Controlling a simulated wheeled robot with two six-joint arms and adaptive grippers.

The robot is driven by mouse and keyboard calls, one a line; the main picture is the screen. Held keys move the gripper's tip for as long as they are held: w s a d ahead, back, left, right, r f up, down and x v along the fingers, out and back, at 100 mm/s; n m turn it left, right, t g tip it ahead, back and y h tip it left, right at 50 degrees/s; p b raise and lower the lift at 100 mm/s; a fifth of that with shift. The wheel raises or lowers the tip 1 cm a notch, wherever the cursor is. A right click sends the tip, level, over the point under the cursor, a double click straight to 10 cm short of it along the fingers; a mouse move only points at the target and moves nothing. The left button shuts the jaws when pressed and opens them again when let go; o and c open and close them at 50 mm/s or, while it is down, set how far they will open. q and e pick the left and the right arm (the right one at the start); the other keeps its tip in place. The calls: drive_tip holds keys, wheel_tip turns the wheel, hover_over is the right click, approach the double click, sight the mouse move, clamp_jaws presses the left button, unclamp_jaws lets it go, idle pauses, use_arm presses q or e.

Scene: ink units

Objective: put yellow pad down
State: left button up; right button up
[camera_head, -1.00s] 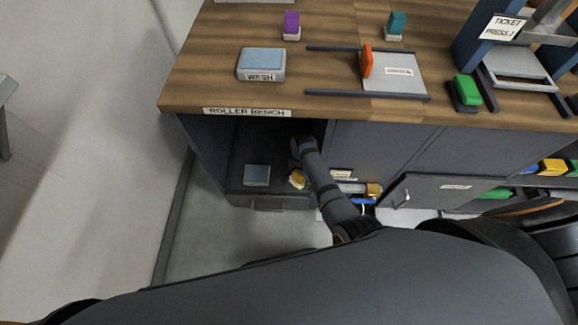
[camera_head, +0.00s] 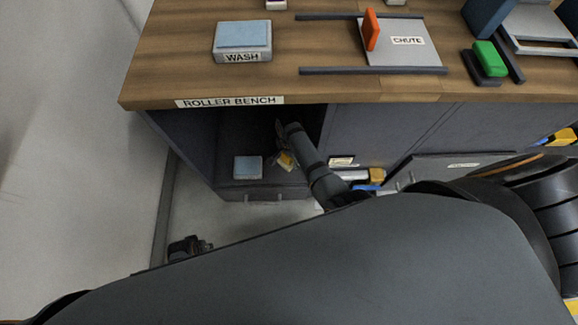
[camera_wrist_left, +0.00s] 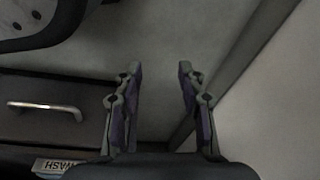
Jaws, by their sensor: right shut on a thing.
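The yellow pad (camera_head: 286,161) is a small yellow piece inside the open bay under the roller bench. My right gripper (camera_head: 281,156) is shut on it, and the dark fingers and arm partly hide it. The pad is beside the light-blue pad (camera_head: 248,165) on the bay floor; I cannot tell whether the yellow pad touches the floor. My left gripper (camera_wrist_left: 160,88) is open and empty in the left wrist view, over the floor. Part of my left arm's end shows low on the left in the head view.
The bay is under the wooden bench top (camera_head: 170,85). A wash pad box (camera_head: 242,48) and a chute plate (camera_head: 405,52) with an orange upright piece (camera_head: 371,30) stand on top. A drawer handle (camera_wrist_left: 45,108) shows in the left wrist view. The floor at left is clear.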

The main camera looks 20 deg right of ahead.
sight(289, 165)
wheel_tip(289, 165, down, 2)
drive_tip(key=shift+f+b, duration=0.1)
drive_tip(key=shift+b, duration=0.8)
drive_tip(key=shift+f, duration=0.2)
wheel_tip(289, 165, down, 3)
drive_tip(key=b, duration=0.4)
drive_tip(key=shift+f, duration=0.1)
use_arm(q)
drive_tip(key=w+d+r, duration=0.1)
drive_tip(key=d+r, duration=0.1)
drive_tip(key=r, duration=0.5)
drive_tip(key=w+d+r+h, duration=0.1)
drive_tip(key=d+r, duration=0.1)
drive_tip(key=r, duration=0.6)
drive_tip(key=shift+w+d, duration=0.2)
drive_tip(key=shift+w, duration=0.15)
drive_tip(key=shift+r, duration=0.1)
use_arm(e)
drive_tip(key=shift+f, duration=0.15)
drive_tip(key=o, duration=1.5)
use_arm(q)
drive_tip(key=shift+t, duration=0.3)
use_arm(e)
drive_tip(key=shift+o, duration=0.2)
